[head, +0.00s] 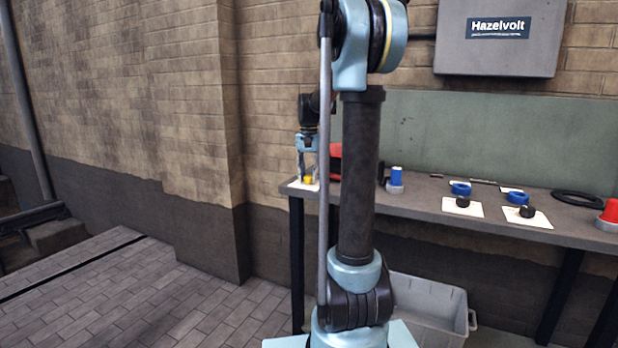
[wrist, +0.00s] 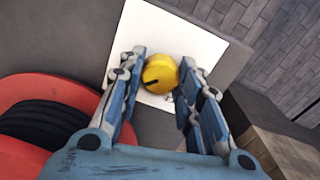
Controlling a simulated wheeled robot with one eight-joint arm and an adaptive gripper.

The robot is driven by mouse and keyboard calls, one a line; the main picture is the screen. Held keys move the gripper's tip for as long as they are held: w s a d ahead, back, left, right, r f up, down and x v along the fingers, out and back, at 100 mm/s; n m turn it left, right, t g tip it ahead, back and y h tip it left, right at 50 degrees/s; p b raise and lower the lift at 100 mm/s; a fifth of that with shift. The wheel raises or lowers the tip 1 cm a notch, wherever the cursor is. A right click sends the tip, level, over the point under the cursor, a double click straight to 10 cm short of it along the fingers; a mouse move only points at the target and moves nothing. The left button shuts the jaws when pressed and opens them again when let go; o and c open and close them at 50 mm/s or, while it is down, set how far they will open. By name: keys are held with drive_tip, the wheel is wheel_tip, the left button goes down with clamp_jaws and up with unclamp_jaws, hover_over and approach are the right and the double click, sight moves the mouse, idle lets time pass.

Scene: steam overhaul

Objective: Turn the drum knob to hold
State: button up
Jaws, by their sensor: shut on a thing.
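A yellow knob (wrist: 159,76) with a dark pointer mark stands on a white plate (wrist: 190,42) in the wrist view. My gripper (wrist: 162,80) is over the plate with a finger on each side of the knob, shut on it. Small dark marks show on the plate beside the knob, too small to read. In the head view the yellow knob (head: 307,181) is at the left end of the bench, under my gripper (head: 306,172). No label for hold is legible.
A red drum-like thing (wrist: 35,125) with black coils lies close beside my gripper. On the bench (head: 430,195) stand a blue-capped piece (head: 395,180), black knobs on white plates (head: 463,202), blue rings (head: 460,188) and a red-capped piece (head: 609,212). A grey crate (head: 430,305) is below.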

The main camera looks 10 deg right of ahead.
sight(309, 176)
drive_tip(key=o, duration=1.1)
drive_tip(key=shift+r, duration=0.1)
wheel_tip(309, 176, up, 12)
drive_tip(key=shift+f, duration=0.15)
drive_tip(key=s+f+n, duration=0.1)
drive_tip(key=s+f, duration=0.2)
drive_tip(key=s, duration=0.4)
drive_tip(key=s+f+n+t, duration=0.1)
drive_tip(key=s+f, duration=0.3)
drive_tip(key=s, duration=0.2)
drive_tip(key=s+f+n, duration=0.1)
drive_tip(key=s+f, duration=0.2)
drive_tip(key=s, duration=0.4)
drive_tip(key=s+f, duration=0.5)
drive_tip(key=s+f+n, duration=0.1)
drive_tip(key=s+f, duration=0.4)
drive_tip(key=f, duration=0.1)
drive_tip(key=s+f+n+t, duration=0.1)
drive_tip(key=s+f, duration=0.3)
drive_tip(key=f, duration=0.2)
drive_tip(key=shift+s+f, duration=0.25)
drive_tip(key=shift+s, duration=0.15)
